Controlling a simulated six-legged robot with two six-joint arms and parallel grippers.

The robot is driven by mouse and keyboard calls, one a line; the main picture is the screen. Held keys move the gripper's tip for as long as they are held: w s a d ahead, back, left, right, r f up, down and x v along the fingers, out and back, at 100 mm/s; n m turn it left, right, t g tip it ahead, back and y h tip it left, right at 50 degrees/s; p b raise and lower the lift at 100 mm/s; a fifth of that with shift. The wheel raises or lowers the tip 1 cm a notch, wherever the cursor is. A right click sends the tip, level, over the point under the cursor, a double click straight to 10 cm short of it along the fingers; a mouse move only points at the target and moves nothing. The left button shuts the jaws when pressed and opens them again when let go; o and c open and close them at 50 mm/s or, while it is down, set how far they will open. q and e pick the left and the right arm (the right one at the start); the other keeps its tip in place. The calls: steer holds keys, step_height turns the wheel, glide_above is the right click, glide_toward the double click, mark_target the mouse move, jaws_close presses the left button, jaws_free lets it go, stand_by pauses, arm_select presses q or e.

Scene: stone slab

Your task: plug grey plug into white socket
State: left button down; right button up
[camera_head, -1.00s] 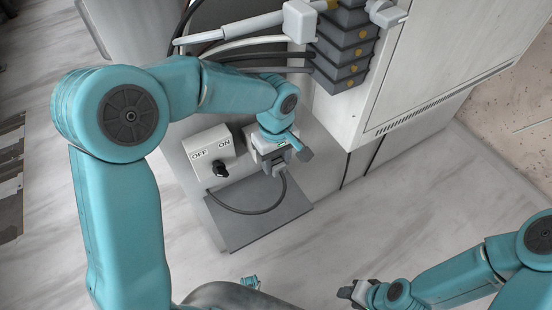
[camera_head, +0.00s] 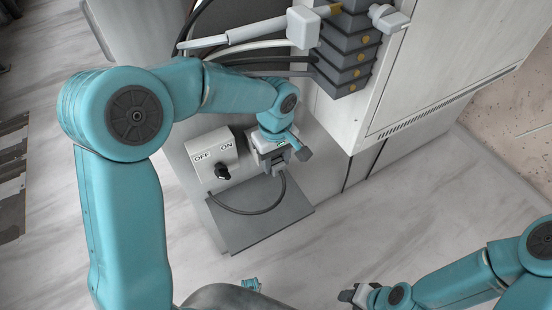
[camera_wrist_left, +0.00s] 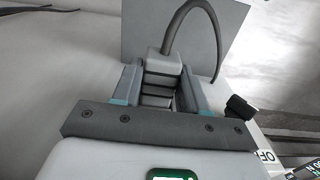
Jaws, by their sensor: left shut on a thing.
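My left gripper (camera_head: 277,163) is low beside the switch box in the head view. The left wrist view shows its two fingers (camera_wrist_left: 162,90) shut on the pale grey plug (camera_wrist_left: 164,63), which sits between them. A dark grey cable (camera_wrist_left: 190,12) curves up from the plug; in the head view the cable (camera_head: 245,212) loops over the grey plate. The plug's front end is hidden by the gripper. I cannot make out a white socket for certain. My right gripper (camera_head: 357,294) is at the bottom edge, away from the plug; its jaws are unclear.
A white switch box (camera_head: 210,155) marked OFF and ON, with a black knob (camera_head: 222,172), stands left of my left gripper. A grey plate (camera_head: 230,232) lies below. Stacked dark grey blocks (camera_head: 345,50) and a pale cabinet (camera_head: 440,65) stand behind and right.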

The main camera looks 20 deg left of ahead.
arm_select(q)
steer(key=c, duration=0.5)
jaws_free()
steer(key=shift+s+d+f, duration=0.1)
steer(key=shift+s+d, duration=0.15)
steer(key=shift+d, duration=0.1)
steer(key=s+d+b, duration=0.1)
steer(key=s+d, duration=0.1)
steer(key=s+d+b, duration=0.1)
steer(key=d, duration=0.1)
steer(key=s+d+b, duration=0.1)
steer(key=s+d, duration=0.1)
steer(key=d, duration=0.1)
steer(key=shift+s+d, duration=0.1)
steer(key=shift+s, duration=0.25)
